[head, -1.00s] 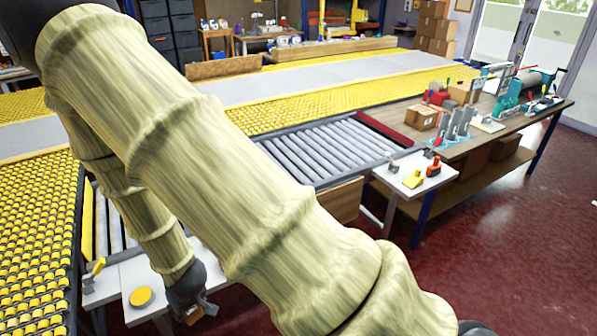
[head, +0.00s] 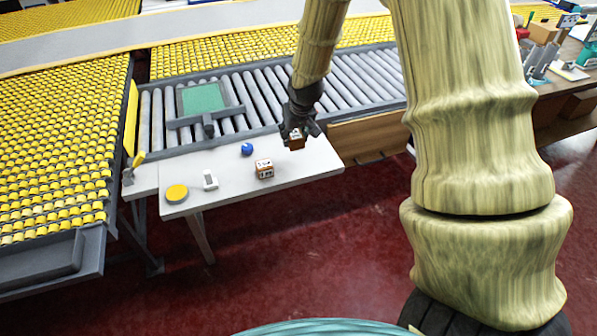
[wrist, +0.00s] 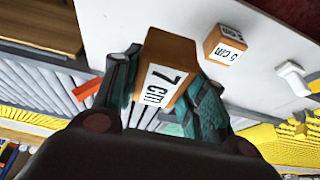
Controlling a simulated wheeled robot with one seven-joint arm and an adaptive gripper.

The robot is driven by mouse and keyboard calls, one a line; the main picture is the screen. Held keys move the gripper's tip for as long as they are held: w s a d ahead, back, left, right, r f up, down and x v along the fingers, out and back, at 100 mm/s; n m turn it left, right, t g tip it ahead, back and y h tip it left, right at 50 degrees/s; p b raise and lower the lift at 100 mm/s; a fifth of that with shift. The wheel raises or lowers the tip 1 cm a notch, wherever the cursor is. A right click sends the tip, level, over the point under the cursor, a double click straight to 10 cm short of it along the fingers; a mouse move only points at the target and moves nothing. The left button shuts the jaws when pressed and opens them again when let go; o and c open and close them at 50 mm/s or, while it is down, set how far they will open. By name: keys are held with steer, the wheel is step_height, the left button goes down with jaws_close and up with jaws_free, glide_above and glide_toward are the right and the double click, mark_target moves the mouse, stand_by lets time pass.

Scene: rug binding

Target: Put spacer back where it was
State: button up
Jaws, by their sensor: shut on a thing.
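An orange-brown spacer block marked "7 cm" (wrist: 168,72) is between the fingers of my gripper (wrist: 160,88) in the wrist view. In the head view my gripper (head: 298,130) is shut on this block (head: 296,143), over the right end of the white table (head: 225,190). The block appears to be above the tabletop; the exact gap cannot be told. A second, smaller orange-brown spacer block (head: 264,168) with a printed centimetre label sits on the table, left of and nearer than my gripper. It also shows in the wrist view (wrist: 226,46), clear of my fingers.
On the white table are a blue ball-like piece (head: 247,149), a small white-grey piece (head: 210,180) and a yellow disc (head: 176,193). A roller conveyor (head: 260,95) with a green plate (head: 202,98) runs behind it. Yellow roller beds (head: 50,140) lie left. Bare tabletop lies between pieces.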

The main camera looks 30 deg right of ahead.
steer(key=shift+d+f, duration=0.15)
steer(key=shift+d, duration=0.65)
steer(key=shift+f+p, duration=0.95)
steer(key=shift+f, duration=3.8)
steer(key=shift+f, duration=0.2)
steer(key=o, duration=1.1)
steer(key=shift+r, duration=0.2)
